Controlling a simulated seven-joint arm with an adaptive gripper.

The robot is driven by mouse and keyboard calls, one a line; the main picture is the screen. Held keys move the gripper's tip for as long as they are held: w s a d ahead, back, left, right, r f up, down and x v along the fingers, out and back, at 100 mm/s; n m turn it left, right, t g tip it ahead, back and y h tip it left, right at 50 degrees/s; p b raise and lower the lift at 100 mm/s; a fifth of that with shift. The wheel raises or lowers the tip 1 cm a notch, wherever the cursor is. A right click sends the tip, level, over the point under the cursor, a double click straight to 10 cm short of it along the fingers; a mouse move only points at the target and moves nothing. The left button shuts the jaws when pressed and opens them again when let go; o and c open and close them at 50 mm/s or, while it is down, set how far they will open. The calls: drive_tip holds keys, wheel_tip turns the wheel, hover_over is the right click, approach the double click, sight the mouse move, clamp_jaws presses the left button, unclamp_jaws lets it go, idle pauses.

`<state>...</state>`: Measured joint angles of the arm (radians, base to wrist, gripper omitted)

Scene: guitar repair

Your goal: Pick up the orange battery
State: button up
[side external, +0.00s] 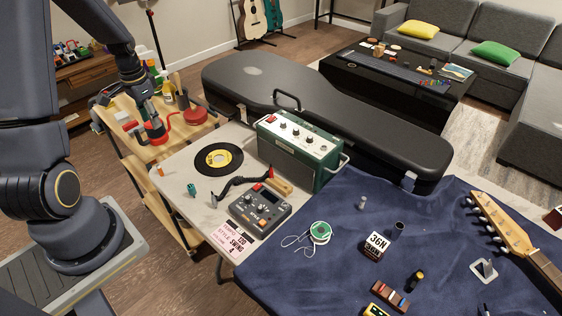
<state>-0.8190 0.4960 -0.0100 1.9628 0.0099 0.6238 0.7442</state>
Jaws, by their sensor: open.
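A small upright orange cylinder (160,170), which looks like the orange battery, stands near the left edge of the white table (178,182). My gripper (151,118) hangs above the wooden cart, up and left of the orange cylinder in the picture and apart from it. It is open. The fingers are small and dark, and a red and black item (155,133) shows right below them. I cannot tell whether they touch this item. I see nothing clearly held.
The wooden cart (150,152) carries bottles and a red round item (195,116). On the white table are a teal piece (191,192), a record (218,159), a grey pedal (260,209) and a green amplifier (300,148). A blue cloth (340,265) with small parts lies right.

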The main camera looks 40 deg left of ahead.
wheel_tip(320, 180, down, 3)
drive_tip(key=s+a+n, duration=0.1)
drive_tip(key=s, duration=0.2)
approach(158, 165)
drive_tip(key=f, duration=0.5)
drive_tip(key=shift+w+a+f, duration=0.15)
drive_tip(key=shift+a, duration=0.15)
drive_tip(key=shift+f, duration=3.1)
clamp_jaws()
